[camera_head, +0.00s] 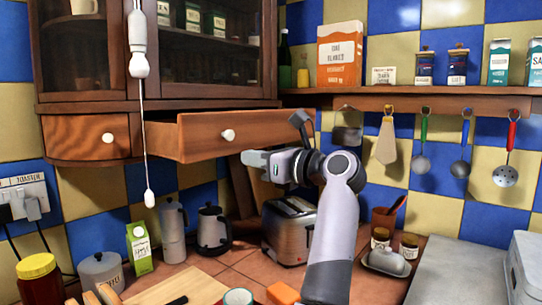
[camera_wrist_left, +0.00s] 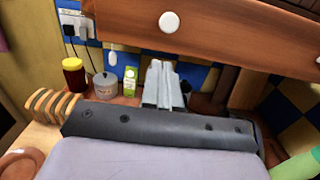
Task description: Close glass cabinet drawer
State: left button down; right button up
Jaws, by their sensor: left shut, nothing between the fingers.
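The glass cabinet (camera_head: 215,70) hangs on the wall at the upper left, with dark wooden frames and glass doors. Its wide wooden drawer (camera_head: 270,128) is pulled out below the doors, its side visible at left. The drawer's round white knob (camera_head: 228,135) faces me. In the left wrist view the drawer front (camera_wrist_left: 240,45) and knob (camera_wrist_left: 169,22) fill the top. My left gripper (camera_head: 248,158) is shut and empty, just below and right of the knob; I cannot tell if it touches the drawer. Its shut fingers (camera_wrist_left: 160,84) show below the drawer front. My right gripper is not in view.
A smaller drawer (camera_head: 85,136) at left sits shut. A toaster (camera_head: 291,230), kettle (camera_head: 213,231) and moka pot (camera_head: 173,230) stand on the counter below. Utensils hang from a shelf rail at right.

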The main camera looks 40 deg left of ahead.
aim_at(222, 152)
pick_arm(q)
jog(key=a, duration=0.2)
jog(key=a+p, duration=0.1)
jog(key=a, duration=0.3)
jog(key=shift+s+a+p, duration=0.3)
jog(key=shift+s+p, duration=0.05)
jog(key=a, duration=0.4)
jog(key=s+a+b, duration=0.1)
jog(key=a, duration=0.8)
jog(key=shift+s+b, duration=0.25)
jog(key=shift+b, duration=0.05)
jog(key=shift+d, duration=0.15)
